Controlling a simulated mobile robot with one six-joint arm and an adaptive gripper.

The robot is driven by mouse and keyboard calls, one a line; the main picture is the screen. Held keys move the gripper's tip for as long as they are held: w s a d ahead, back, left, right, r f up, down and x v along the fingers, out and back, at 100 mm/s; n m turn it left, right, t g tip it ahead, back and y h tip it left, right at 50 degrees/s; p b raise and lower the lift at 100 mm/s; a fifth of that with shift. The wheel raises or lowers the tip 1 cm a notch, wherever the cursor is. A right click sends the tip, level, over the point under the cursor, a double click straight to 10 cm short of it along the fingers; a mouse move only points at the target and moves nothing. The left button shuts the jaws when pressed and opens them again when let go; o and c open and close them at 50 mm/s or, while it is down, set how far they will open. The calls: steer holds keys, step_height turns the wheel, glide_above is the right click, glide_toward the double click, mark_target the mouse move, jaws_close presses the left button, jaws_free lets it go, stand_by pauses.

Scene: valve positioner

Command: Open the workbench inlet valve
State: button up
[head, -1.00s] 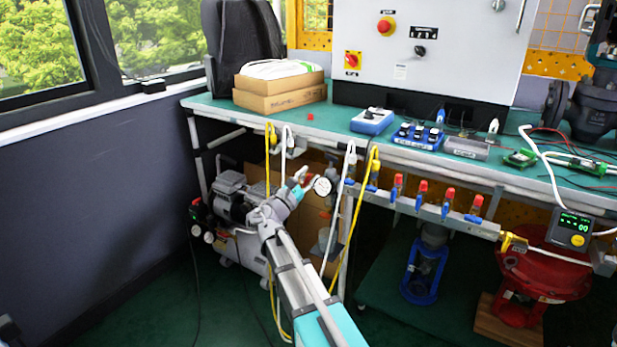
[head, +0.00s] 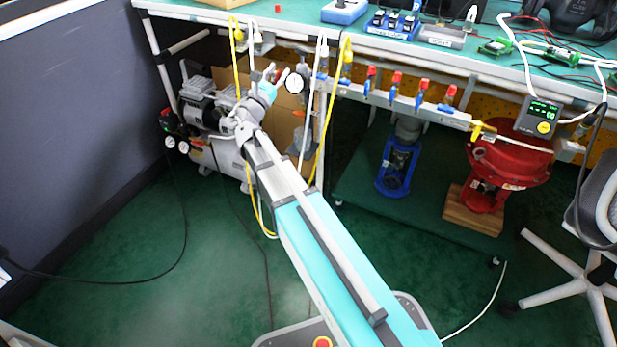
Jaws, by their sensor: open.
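My gripper (head: 277,75) is at the end of my arm, under the front edge of the workbench (head: 390,45). It is open, with nothing seen between its fingers. It is just left of a round white pressure gauge (head: 295,84) on the air fitting below the bench; I cannot tell whether they touch. A metal manifold rail (head: 400,103) runs right from there. It carries several small valves with red and blue parts, one of them a valve (head: 370,80) near its left end. A yellow-handled valve (head: 477,130) is at the right end. I cannot tell which is the inlet valve.
Yellow and white hoses (head: 325,125) hang close to my gripper. A compressor (head: 205,105) stands behind my arm. An office chair (head: 590,240) is at right. The left floor is mostly clear, crossed by cables.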

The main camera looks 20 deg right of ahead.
steer(key=shift+n+t+y, duration=0.3)
steer(key=shift+n+t, duration=0.2)
steer(key=shift+n, duration=0.7)
steer(key=b+v, duration=0.6)
steer(key=v, duration=0.8)
steer(key=s+d+f+m+g+y+b, duration=0.1)
steer(key=s+d+f+m+g+y, duration=0.2)
steer(key=d+f+m+g, duration=0.3)
steer(key=s+d+f+m+g+y+b, duration=0.1)
steer(key=s+d+f+m+g+y, duration=0.2)
steer(key=f+m, duration=0.7)
steer(key=shift+s+d+f+m+g+b, duration=0.4)
steer(key=shift+s+d+f+g, duration=1)
steer(key=shift+f, duration=1.3)
steer(key=shift+w+d+r, duration=0.1)
steer(key=shift+w+d, duration=0.1)
steer(key=shift+d, duration=0.15)
